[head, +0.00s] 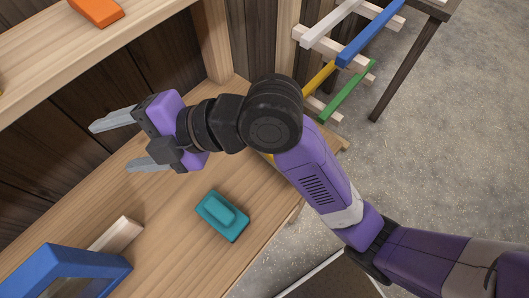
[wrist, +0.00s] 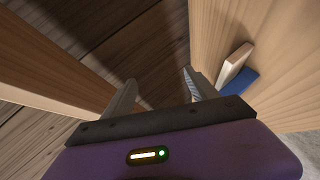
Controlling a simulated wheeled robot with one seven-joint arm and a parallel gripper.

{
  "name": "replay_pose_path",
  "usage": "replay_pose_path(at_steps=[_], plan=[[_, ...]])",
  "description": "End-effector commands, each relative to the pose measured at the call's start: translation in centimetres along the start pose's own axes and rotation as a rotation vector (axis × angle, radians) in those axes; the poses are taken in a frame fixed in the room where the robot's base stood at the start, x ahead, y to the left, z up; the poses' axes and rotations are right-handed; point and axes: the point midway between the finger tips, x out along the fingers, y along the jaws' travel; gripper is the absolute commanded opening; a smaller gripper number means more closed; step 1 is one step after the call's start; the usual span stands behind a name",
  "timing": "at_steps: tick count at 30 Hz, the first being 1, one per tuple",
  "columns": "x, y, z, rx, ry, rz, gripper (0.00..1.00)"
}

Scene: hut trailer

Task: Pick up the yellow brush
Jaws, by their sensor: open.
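No yellow brush can be made out for certain in either view. A tiny yellow patch (head: 1,92) shows at the left edge of the head view, by the upper shelf, too cut off to identify. Another small yellow bit (head: 268,156) peeks out behind my arm, mostly hidden. My gripper (head: 113,146) is open and empty above the wooden bench, its fingers pointing left toward the dark plank wall. In the wrist view, my gripper (wrist: 158,78) has nothing between its fingers.
A teal block-like object (head: 222,214) lies on the bench (head: 180,240). A blue frame (head: 75,262) and a pale wood piece (head: 118,234) sit at lower left. An orange object (head: 96,10) is on the upper shelf (head: 60,62). A rack with coloured bars (head: 345,98) stands right.

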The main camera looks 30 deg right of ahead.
Motion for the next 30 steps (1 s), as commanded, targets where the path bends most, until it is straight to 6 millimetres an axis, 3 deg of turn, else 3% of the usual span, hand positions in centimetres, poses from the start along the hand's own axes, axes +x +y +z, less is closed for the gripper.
replay_pose_path(at_steps=[5, 8, 13, 19, 24, 30], plan=[[-2.3, -3.6, 2.3, -0.399, 0.028, -0.317, 0.67], [-4.9, -6.6, 4.5, -0.597, 0.059, -0.525, 0.67], [-11.4, -11.1, 9.1, -0.846, 0.139, -0.883, 0.67], [-18.1, -13.8, 12.6, -0.972, 0.239, -1.169, 0.67], [-20.0, -14.8, 13.6, -0.996, 0.280, -1.251, 0.67], [-19.4, -16.6, 14.3, -0.997, 0.283, -1.253, 0.67]])
